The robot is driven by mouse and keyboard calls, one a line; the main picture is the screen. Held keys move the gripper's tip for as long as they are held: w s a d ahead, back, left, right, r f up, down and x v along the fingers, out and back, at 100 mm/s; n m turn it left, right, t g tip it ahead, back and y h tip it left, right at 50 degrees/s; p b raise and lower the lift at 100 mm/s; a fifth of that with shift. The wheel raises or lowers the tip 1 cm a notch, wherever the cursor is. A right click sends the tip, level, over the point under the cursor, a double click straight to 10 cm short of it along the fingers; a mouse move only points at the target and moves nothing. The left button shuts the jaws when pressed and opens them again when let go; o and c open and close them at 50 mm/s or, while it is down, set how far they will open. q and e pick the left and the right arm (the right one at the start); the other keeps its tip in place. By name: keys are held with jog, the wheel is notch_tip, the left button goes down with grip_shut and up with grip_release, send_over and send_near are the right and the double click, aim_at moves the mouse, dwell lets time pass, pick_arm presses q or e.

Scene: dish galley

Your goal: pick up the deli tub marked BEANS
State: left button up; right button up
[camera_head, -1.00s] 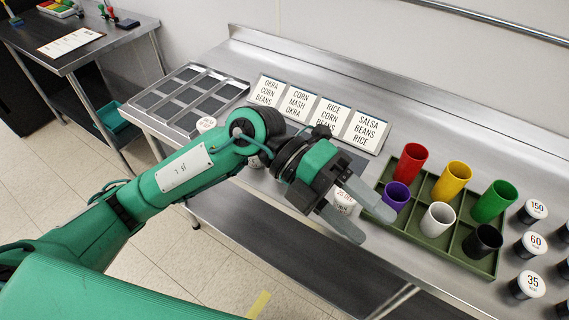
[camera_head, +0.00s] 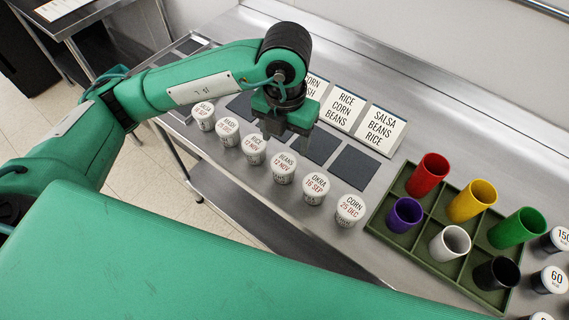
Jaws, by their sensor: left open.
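The deli tub marked BEANS (camera_head: 284,168) is a white tub with a printed lid, also reading 12 NOV. It stands upright in a row of similar tubs near the front edge of the steel counter, between the RICE tub (camera_head: 255,148) and the OKRA tub (camera_head: 315,188). My left gripper (camera_head: 273,135) is open and points down just behind the row, above and a little behind the BEANS tub, apart from it as far as I can see. Its fingers are partly hidden and hard to make out. My right gripper is not in view.
The SALSA (camera_head: 203,115), MASH (camera_head: 227,131) and CORN (camera_head: 350,210) tubs share the row. Dark square pads (camera_head: 354,168) and label cards (camera_head: 345,107) lie behind. A green tray (camera_head: 409,245) with coloured cups stands right, beside black-sided weights (camera_head: 551,280).

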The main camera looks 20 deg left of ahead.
aim_at(284, 162)
pick_arm(q)
notch_tip(284, 162, down, 3)
jog(key=shift+w+f, duration=0.1)
jog(key=shift+w, duration=0.05)
jog(key=shift+f+p, duration=0.45)
jog(key=shift+f, duration=0.35)
notch_tip(284, 162, down, 4)
jog(key=shift+a+r+p, duration=0.15)
jog(key=shift+r+p, duration=0.05)
jog(key=shift+p, duration=0.55)
jog(key=shift+f, duration=0.55)
jog(key=c, duration=0.8)
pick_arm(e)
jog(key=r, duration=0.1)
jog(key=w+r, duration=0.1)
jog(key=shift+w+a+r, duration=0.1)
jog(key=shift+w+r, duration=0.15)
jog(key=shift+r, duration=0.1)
pick_arm(q)
jog(key=shift+o, duration=0.2)
